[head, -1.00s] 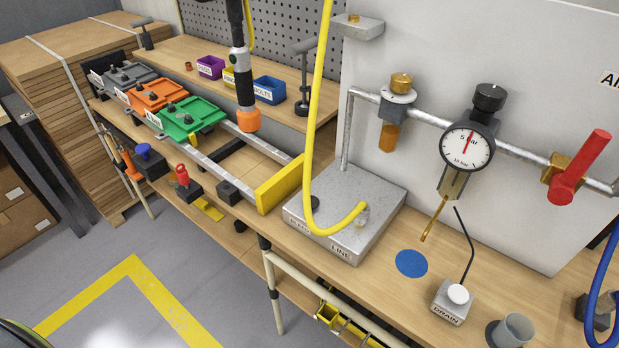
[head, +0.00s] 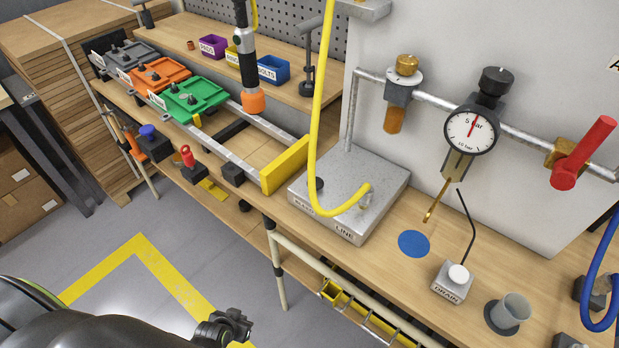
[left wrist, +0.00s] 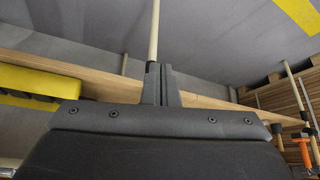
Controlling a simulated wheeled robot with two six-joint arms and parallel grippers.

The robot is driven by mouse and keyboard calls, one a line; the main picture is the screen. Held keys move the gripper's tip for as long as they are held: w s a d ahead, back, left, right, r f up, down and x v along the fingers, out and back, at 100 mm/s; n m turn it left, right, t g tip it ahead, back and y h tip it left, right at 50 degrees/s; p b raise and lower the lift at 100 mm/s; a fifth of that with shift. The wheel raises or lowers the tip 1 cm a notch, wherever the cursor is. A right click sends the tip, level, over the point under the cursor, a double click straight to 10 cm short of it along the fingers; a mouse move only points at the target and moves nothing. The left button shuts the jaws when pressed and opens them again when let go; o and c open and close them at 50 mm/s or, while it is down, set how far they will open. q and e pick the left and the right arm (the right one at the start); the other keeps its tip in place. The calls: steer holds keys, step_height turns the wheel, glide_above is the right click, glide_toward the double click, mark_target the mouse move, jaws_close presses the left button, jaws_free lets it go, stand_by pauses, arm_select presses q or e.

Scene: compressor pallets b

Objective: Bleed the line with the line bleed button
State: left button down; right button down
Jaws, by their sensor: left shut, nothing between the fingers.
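The grey metal block (head: 375,165) on the bench has a front label reading LINE and a second, smaller label that is hard to read. A dark round button (head: 317,186) shows on its left part, partly behind the yellow hose (head: 318,110), which ends at a fitting on the block. My left gripper (head: 236,324) is low at the bottom of the head view, over the floor, in front of the bench and well apart from the block. In the left wrist view its fingers (left wrist: 161,82) are together and empty. My right gripper is not in view.
A pressure gauge (head: 471,132) with a red needle pointing up hangs on the pipe above a blue disc (head: 413,243). A DRAIN box (head: 453,281) with a white button and a grey cup (head: 509,313) stand to the right.

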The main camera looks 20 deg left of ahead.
arm_select(q)
steer(key=w+d+r+m+t+h+p, duration=0.1)
steer(key=w+d+r+t, duration=0.15)
steer(key=w+r, duration=0.75)
steer(key=w+d+r+m+t+h+p, duration=0.1)
steer(key=w+d+r+t, duration=0.3)
steer(key=r, duration=0.9)
steer(key=w+d+r+m+t+h, duration=0.1)
steer(key=r, duration=0.8)
steer(key=w+d+r+m+h, duration=0.1)
steer(key=w+r+h, duration=0.1)
steer(key=r, duration=0.8)
steer(key=shift+w+d+r+t+h+p, duration=0.2)
steer(key=shift+w+r+t+h+p, duration=0.1)
steer(key=shift+t, duration=0.05)
steer(key=p, duration=0.3)
glide_above(315, 184)
steer(key=s+a, duration=0.1)
steer(key=s, duration=0.1)
step_height(315, 184, down, 2)
steer(key=shift+f, duration=0.1)
steer(key=f, duration=0.3)
steer(key=shift+w+f, duration=0.15)
steer(key=shift+w, duration=0.1)
steer(key=shift+f, duration=0.55)
steer(key=shift+b, duration=0.3)
